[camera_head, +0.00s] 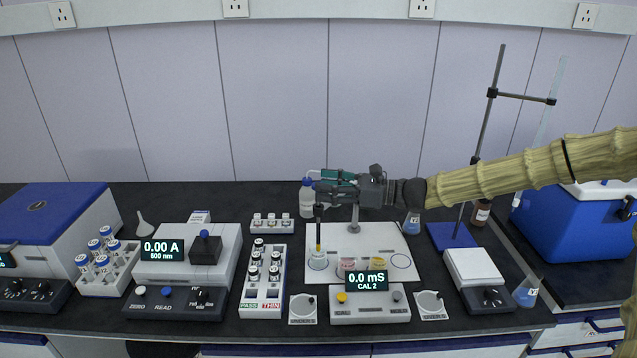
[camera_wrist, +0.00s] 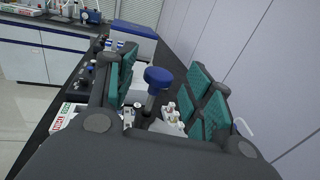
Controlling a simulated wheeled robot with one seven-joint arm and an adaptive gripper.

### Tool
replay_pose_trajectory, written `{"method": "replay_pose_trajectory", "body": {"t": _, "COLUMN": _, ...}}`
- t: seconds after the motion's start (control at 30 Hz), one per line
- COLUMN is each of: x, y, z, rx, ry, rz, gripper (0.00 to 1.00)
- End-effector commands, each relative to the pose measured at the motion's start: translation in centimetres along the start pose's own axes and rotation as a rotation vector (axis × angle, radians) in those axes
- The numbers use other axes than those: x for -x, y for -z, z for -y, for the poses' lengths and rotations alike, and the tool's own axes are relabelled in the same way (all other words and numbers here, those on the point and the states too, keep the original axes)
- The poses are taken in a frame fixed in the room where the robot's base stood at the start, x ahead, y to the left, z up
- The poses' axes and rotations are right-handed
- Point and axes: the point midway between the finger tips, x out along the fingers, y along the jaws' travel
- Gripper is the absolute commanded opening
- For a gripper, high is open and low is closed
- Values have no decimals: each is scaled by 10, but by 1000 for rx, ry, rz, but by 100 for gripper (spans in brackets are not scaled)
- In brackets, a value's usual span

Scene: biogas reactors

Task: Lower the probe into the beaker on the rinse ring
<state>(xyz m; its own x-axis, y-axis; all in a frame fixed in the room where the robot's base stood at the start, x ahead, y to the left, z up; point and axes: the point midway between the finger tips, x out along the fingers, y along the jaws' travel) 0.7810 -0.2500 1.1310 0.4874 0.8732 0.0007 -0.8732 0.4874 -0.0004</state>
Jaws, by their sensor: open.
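The probe (camera_head: 318,228) is a dark upright stick with a yellowish lower end. It stands over a clear beaker (camera_head: 317,262) at the left of the white mat (camera_head: 345,236); I cannot tell how deep its tip reaches. My gripper (camera_head: 323,188) points left at the probe's top, with its jaws open. In the wrist view the teal-padded fingers (camera_wrist: 168,88) stand apart, with a blue-capped dark stem (camera_wrist: 158,78) between them, seemingly the probe's top. The beaker is hidden in that view. The ring under it is hard to make out.
A pink beaker (camera_head: 346,266) and a yellow one (camera_head: 378,263) stand right of the clear beaker, behind the meter (camera_head: 370,308) showing 0.0 mS, CAL 2. A small post (camera_head: 354,218) stands behind. Vial racks (camera_head: 262,285) are on the left. An empty ring (camera_head: 401,261) lies right.

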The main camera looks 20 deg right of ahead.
Motion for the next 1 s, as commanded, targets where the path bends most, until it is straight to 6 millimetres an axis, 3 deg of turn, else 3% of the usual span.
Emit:
{"method": "replay_pose_trajectory", "body": {"t": 0.2, "x": -19, "y": 0, "z": 0, "rx": -2, "ry": 0, "rz": -1, "gripper": 52}}
{"method": "replay_pose_trajectory", "body": {"t": 0.6, "x": -25, "y": 0, "z": 0, "rx": 0, "ry": 1, "rz": 0, "gripper": 52}}
{"method": "replay_pose_trajectory", "body": {"t": 0.67, "x": -25, "y": 0, "z": 0, "rx": 0, "ry": 1, "rz": 0, "gripper": 45}}
{"method": "replay_pose_trajectory", "body": {"t": 0.9, "x": -25, "y": 0, "z": 0, "rx": -1, "ry": 1, "rz": 0, "gripper": 1}}
{"method": "replay_pose_trajectory", "body": {"t": 1.0, "x": -25, "y": 0, "z": 0, "rx": 0, "ry": 1, "rz": 0, "gripper": 0}}
